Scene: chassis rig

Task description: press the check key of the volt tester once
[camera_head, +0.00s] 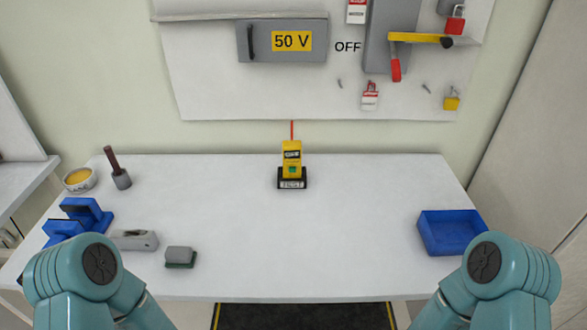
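The volt tester (292,156) is a small yellow device standing upright at the back middle of the white table. It has a thin red probe pointing up from its top and a green key (292,169) low on its front. It stands in a black holder (292,184) with a light label on the front. The writing on its small dark display is too small to read. Only teal links of my two arms show at the lower left and lower right. Neither gripper is in view, and nothing of mine is near the tester.
On the white table (300,240), a blue tray (450,251) lies right. At left are a yellow-filled bowl (79,179), a dark-handled tool (118,170), blue blocks (85,213), a grey tool (135,240) and a grey-green block (180,256). A panel (230,90) hangs behind. The table's middle is clear.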

